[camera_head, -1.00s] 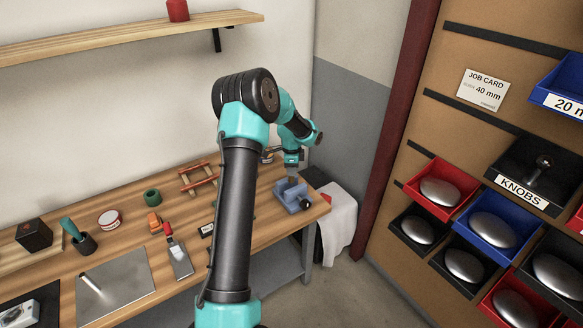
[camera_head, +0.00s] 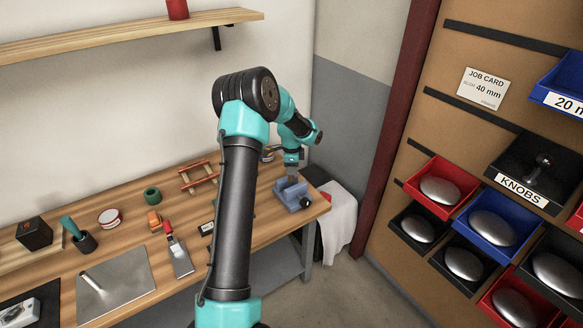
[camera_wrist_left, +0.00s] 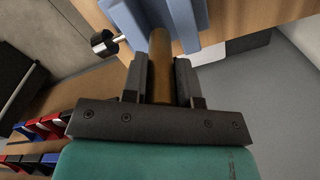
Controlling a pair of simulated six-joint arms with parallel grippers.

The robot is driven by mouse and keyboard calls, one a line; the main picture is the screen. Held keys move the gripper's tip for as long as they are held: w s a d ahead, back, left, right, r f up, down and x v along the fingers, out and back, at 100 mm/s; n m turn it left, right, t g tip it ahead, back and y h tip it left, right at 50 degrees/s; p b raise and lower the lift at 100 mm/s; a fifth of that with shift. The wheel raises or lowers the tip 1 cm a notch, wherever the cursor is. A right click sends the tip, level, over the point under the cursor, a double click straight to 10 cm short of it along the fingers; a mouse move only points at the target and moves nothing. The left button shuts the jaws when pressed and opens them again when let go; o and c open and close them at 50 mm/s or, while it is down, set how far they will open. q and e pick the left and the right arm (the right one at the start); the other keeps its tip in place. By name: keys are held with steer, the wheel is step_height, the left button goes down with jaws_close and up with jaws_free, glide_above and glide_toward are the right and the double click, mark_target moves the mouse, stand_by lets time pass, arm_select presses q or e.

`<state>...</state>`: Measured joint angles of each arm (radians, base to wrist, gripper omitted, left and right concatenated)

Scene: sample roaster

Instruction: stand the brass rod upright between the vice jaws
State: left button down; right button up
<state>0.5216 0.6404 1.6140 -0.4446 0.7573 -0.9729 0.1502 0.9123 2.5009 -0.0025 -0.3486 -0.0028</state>
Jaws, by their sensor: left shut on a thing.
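The brass rod (camera_wrist_left: 160,62) shows in the left wrist view between the fingers of my left gripper (camera_wrist_left: 161,80), which is shut on it. The rod's far end reaches into the gap between the jaws of the blue vice (camera_wrist_left: 196,20). In the head view my left gripper (camera_head: 292,173) is low over the blue vice (camera_head: 291,193) at the right end of the bench. The rod is too small there to tell clearly, and whether it touches the vice floor cannot be told. My right gripper is not in view.
The wooden bench (camera_head: 128,235) holds a steel plate (camera_head: 118,284), a red-handled scraper (camera_head: 180,256), a green ring (camera_head: 152,195) and a red-railed rack (camera_head: 197,177) left of my arm. Knob bins (camera_head: 490,232) hang on the right. A white cloth (camera_head: 341,215) hangs beyond the bench end.

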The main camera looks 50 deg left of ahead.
mark_target(292, 177)
arm_select(q)
steer(key=shift+f, duration=2.8)
steer(key=shift+r, duration=0.1)
steer(key=shift+r, duration=2.8)
steer(key=shift+f, duration=2.9)
steer(key=shift+r, duration=0.1)
